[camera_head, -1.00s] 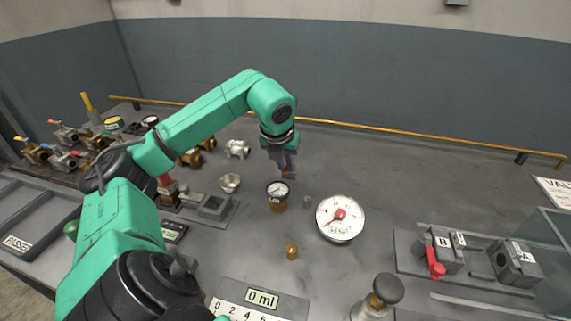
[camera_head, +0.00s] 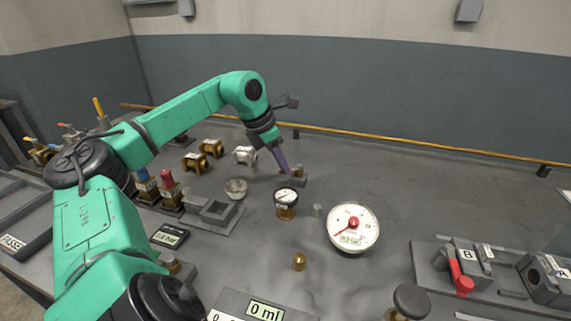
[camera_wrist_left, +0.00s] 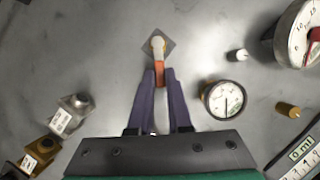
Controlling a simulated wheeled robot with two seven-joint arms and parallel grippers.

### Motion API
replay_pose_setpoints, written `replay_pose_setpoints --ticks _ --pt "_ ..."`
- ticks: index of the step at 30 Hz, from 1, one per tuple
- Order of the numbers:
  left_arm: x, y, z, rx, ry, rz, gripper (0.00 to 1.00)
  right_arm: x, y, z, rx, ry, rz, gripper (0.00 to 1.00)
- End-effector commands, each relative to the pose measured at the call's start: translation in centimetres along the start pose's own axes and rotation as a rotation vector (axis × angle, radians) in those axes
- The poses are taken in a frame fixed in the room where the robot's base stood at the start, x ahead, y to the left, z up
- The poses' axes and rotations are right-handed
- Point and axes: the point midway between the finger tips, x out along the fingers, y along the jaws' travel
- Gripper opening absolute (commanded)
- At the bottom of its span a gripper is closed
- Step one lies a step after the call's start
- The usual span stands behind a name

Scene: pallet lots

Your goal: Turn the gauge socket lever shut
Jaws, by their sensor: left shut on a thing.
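My left gripper (camera_head: 283,167) reaches down beside the socket. In the left wrist view its purple fingers (camera_wrist_left: 160,80) lie on both sides of the lever and are shut on it. Part of the lever is hidden between the fingers. My right gripper is not in view.
A small dial gauge (camera_head: 286,201) stands just in front of the socket. A large white dial (camera_head: 353,228) is to its right. A metal bowl (camera_head: 236,188) and several valve bodies (camera_head: 211,148) stand to the left. The bench behind and right of the socket is clear.

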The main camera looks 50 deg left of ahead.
Motion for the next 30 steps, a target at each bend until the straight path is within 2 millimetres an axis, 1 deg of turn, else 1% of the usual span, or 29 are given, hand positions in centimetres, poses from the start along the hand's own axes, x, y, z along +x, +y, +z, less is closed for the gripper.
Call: replay_pose_setpoints --ticks 1,4,12,15,18,21,30 --pt "-0.7 0.3 0.3 0.035 0.001 -0.015 0.0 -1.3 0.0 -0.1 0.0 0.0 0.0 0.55" --pt "-0.9 0.8 0.4 0.123 0.001 -0.054 0.0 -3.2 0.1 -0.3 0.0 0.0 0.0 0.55" --pt "-1.2 1.9 1.1 0.357 -0.004 -0.154 0.0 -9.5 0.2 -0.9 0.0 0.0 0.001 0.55" --pt "-1.0 2.3 1.2 0.438 -0.004 -0.186 0.0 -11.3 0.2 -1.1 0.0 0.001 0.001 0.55" --pt "-0.6 2.7 1.3 0.512 -0.004 -0.214 0.0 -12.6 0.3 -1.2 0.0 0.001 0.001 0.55" --pt "-0.3 3.0 1.3 0.575 -0.003 -0.238 0.0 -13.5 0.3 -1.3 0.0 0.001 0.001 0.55" --pt "0.2 3.5 1.4 0.693 -0.001 -0.284 0.0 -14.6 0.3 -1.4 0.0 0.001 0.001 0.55"
